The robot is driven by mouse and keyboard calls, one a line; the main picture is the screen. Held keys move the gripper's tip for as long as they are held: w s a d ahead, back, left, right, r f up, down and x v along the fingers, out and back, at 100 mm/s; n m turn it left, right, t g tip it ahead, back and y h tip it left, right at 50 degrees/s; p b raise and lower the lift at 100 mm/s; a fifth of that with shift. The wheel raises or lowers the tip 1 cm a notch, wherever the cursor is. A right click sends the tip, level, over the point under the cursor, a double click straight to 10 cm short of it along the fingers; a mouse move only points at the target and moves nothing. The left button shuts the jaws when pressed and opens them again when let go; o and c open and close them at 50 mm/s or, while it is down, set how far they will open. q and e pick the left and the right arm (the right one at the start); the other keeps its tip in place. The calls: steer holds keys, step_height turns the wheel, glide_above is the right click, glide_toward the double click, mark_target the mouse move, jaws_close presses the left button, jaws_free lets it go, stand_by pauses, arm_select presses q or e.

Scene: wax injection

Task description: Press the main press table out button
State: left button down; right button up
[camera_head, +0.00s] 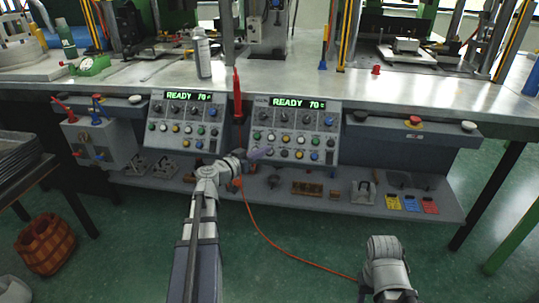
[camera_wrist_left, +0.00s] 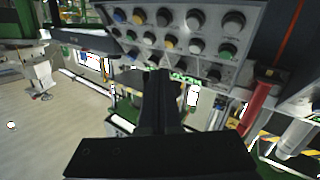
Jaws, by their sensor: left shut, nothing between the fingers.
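Two grey control panels are set in the bench front, each with a green "READY 70" display, dark knobs and rows of coloured buttons. They are the left panel (camera_head: 152,112) and the right panel (camera_head: 335,125). Button labels are too small to read, so I cannot tell which is the table out button. My left gripper (camera_head: 262,153) is shut and empty, in front of the lower left of the right panel. In the left wrist view its shut fingers (camera_wrist_left: 160,82) point at the button rows of a panel (camera_wrist_left: 178,32). Contact cannot be told. My right gripper is out of view.
A red-handled tool (camera_head: 237,95) hangs between the panels, with an orange cable (camera_head: 262,235) trailing to the floor. A spray can (camera_head: 202,55) stands on the bench (camera_head: 270,75). The lower shelf (camera_head: 275,200) holds small metal parts. A red emergency button (camera_head: 414,121) sits right.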

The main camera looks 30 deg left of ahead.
arm_select(q)
steer(key=w+a+f+b, duration=0.1)
steer(key=w+f+b, duration=0.3)
steer(key=w, duration=0.1)
steer(key=shift+w+a+f, duration=0.15)
steer(key=shift+a+f, duration=0.1)
steer(key=shift+f, duration=0.05)
steer(key=shift+f, duration=0.1)
stand_by(1.8)
steer(key=shift+w+a+f+b, duration=0.1)
steer(key=shift+w+f+b, duration=0.1)
steer(key=shift+w+b, duration=0.1)
